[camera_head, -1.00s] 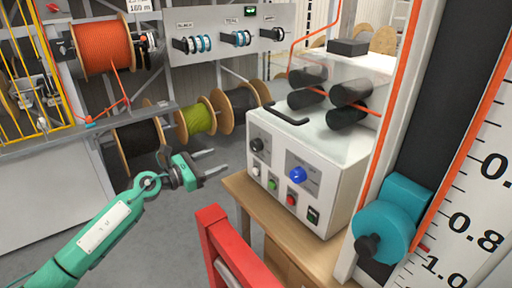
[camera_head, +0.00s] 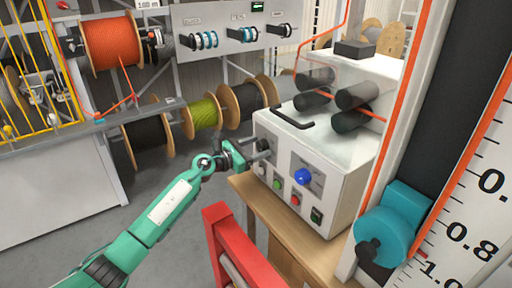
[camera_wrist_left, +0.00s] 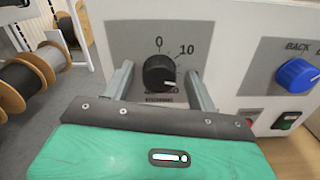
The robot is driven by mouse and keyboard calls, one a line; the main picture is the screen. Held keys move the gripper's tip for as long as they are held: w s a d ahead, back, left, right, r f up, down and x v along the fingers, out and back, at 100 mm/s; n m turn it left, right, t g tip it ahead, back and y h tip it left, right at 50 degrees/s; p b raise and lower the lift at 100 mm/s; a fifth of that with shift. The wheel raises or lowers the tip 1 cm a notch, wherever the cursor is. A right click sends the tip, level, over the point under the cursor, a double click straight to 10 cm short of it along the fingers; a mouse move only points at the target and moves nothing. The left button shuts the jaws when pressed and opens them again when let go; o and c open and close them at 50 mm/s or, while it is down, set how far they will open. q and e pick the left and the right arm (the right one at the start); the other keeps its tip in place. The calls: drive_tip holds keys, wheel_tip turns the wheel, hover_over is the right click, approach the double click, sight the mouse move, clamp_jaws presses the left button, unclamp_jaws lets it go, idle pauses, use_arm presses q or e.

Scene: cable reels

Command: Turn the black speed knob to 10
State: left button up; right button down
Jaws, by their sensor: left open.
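The black speed knob (camera_wrist_left: 159,73) is on the front panel of the white machine (camera_head: 337,205), with the marks 0 and 10 above it on a grey plate. Its white pointer line points to the lower right. My left gripper (camera_wrist_left: 160,85) is open, with one finger on each side of the knob in the left wrist view; I cannot tell whether they touch it. In the head view my left gripper (camera_head: 266,150) is at the panel's left part and partly covers the knob (camera_head: 264,146). My right gripper is not in view.
A blue knob (camera_head: 303,177) sits right of the black one, with green (camera_head: 277,185) and red (camera_head: 295,200) buttons below. A red frame (camera_head: 240,250) stands in front of the wooden table (camera_head: 270,222). Cable reels (camera_head: 203,115) fill the rack behind.

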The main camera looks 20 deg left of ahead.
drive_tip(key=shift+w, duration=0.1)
use_arm(q)
drive_tip(key=c, duration=1)
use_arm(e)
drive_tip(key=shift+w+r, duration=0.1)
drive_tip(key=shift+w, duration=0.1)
